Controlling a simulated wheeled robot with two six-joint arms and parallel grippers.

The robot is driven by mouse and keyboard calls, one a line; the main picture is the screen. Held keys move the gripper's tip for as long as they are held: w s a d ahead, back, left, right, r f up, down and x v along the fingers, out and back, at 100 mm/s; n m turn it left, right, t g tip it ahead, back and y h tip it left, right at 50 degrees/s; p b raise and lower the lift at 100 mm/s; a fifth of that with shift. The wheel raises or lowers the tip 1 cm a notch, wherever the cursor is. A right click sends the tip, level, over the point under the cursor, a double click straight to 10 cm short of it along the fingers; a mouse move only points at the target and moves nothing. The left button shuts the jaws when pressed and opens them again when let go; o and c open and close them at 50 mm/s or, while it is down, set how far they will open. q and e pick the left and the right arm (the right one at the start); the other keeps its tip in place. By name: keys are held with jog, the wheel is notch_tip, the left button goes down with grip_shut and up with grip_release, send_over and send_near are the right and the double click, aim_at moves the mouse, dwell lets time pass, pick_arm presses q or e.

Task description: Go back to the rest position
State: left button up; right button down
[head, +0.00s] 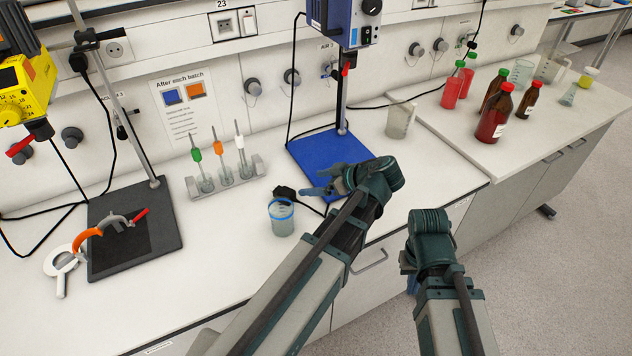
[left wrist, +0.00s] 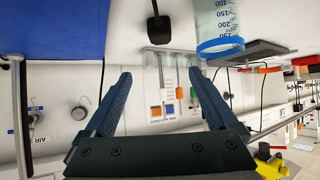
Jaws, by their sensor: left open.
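My left gripper (head: 312,181) is over the bench in front of the blue stand base (head: 318,150). Its blue fingers point left and are apart, with nothing between them. In the left wrist view the two fingers of the left gripper (left wrist: 160,76) are also spread and empty. A small clear beaker with a blue band (head: 281,218) stands on the bench just left of and below this gripper. It also shows in the left wrist view as a graduated beaker (left wrist: 220,28). My right gripper (head: 411,284) hangs beyond the bench front edge, its fingers mostly hidden by its own wrist.
A rack with several coloured-top tools (head: 226,178) stands at the back. A dark stand base (head: 130,240) is at left. A glass beaker (head: 399,121) stands right of the blue base. Red bottles (head: 494,117) stand on the right bench.

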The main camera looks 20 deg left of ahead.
pick_arm(q)
jog(key=s+d+f+m+h, duration=0.1)
jog(key=s+d+f+m, duration=0.1)
jog(key=d+m, duration=0.1)
jog(key=s+d+f+m+h, duration=0.2)
jog(key=s+d+m, duration=0.1)
jog(key=s+d+f+m+g+h, duration=0.1)
jog(key=s+d+f+m+h, duration=0.1)
jog(key=d+m, duration=0.1)
jog(key=shift+s+f+m, duration=0.2)
jog(key=shift+f+m, duration=0.15)
jog(key=shift+m, duration=0.05)
jog(key=s+d+f+m+g+h, duration=0.1)
jog(key=s+d+f+m+h, duration=0.1)
jog(key=s+d+m+h, duration=0.2)
jog(key=shift+s+d+f+m+g+h, duration=0.35)
jog(key=shift+s+d+m, duration=1.4)
jog(key=shift+d+m, duration=1)
